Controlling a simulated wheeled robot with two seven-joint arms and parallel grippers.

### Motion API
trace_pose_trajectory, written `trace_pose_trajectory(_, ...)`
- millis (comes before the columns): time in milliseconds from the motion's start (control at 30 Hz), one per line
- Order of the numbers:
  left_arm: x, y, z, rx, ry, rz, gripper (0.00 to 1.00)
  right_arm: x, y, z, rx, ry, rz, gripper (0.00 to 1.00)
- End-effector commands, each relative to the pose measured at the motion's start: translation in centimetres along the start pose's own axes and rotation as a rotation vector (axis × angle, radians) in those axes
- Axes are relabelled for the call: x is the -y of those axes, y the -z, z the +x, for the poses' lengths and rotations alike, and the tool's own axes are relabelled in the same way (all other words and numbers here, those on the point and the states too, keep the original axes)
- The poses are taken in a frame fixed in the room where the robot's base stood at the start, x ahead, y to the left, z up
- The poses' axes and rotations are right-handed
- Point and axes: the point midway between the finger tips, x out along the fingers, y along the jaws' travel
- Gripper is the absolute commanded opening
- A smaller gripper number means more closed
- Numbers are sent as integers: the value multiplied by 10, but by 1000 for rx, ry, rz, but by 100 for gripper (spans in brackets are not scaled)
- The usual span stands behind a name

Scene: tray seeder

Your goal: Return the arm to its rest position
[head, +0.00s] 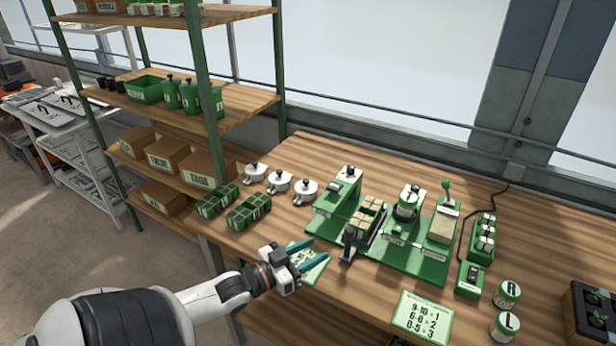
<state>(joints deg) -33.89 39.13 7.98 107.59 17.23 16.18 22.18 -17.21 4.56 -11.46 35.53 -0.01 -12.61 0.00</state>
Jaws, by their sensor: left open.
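My left arm comes in from the lower left of the head view. Its left gripper (315,252) is open, with teal fingers pointing right and nothing seen between them. It is over the table's front part, above a green-and-white card (308,266) that it partly hides. The green seeder station (425,262) stands to the right of the gripper, with a small tray of tan-topped cells (368,215) on it. My right gripper is not in view.
Two green cell trays (249,211) and several white lidded pots (279,182) stand behind the gripper. A shelf rack (200,97) rises at the left. A numbered card (423,315), two jars (507,294) and a dark seedling tray (592,318) are at the right. Bare wood lies between gripper and card.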

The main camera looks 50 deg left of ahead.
Motion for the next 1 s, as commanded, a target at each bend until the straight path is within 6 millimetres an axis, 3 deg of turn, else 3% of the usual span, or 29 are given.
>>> trace_pose_trajectory(733,2,2,-5,-12,-4,-1,42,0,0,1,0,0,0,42)
trace_pose_trajectory(867,19,20,-4,-106,-31,-2,42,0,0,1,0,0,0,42)
trace_pose_trajectory(1000,55,53,-9,-312,-75,5,42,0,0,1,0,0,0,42)
